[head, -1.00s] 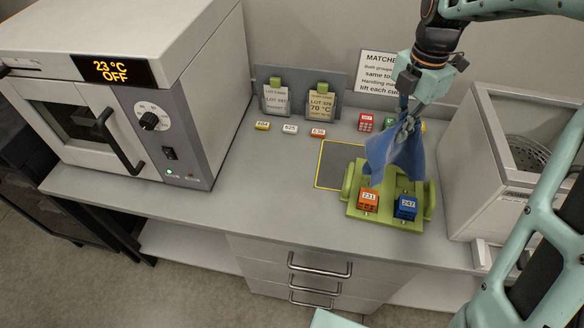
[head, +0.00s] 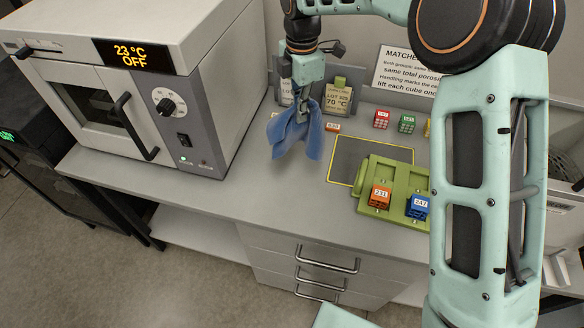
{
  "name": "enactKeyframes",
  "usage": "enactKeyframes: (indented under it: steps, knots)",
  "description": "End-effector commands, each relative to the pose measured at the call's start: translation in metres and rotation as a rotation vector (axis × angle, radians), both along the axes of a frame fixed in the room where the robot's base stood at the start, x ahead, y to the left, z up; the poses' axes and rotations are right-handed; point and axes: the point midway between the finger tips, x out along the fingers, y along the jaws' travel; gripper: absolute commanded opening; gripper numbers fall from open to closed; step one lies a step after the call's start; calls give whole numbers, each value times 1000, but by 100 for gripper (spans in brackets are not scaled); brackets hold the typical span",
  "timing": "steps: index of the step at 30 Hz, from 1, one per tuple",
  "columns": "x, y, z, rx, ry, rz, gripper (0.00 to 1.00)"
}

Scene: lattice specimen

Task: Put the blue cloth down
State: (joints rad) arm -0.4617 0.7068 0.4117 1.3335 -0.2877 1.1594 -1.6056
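The blue cloth (head: 295,133) hangs bunched from my gripper (head: 303,112), above the counter between the oven and the green tray. My gripper is shut on its upper part, and the cloth drapes down in loose folds. Its lower edge looks a little above the counter, but the exact gap is hard to tell. The fingertips are partly hidden by the cloth.
A green tray (head: 372,207) holds an orange cube (head: 380,196) and a blue cube (head: 417,206). A yellow-edged dark mat (head: 350,155) lies behind it. Red (head: 381,118) and green (head: 406,123) cubes stand at the back. The oven (head: 185,120) is left. Front-left counter (head: 250,190) is clear.

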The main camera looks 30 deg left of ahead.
Motion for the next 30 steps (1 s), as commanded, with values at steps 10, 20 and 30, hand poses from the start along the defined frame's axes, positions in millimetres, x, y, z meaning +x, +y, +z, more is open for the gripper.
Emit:
enactKeyframes:
  steps: [10,20,30]
  knots:
    - [-2,21,-10,-1,1,-1,0]
    - [-1,21,-10,0,0,-3,0]
    - [36,10,-13,0,-1,-204,0]
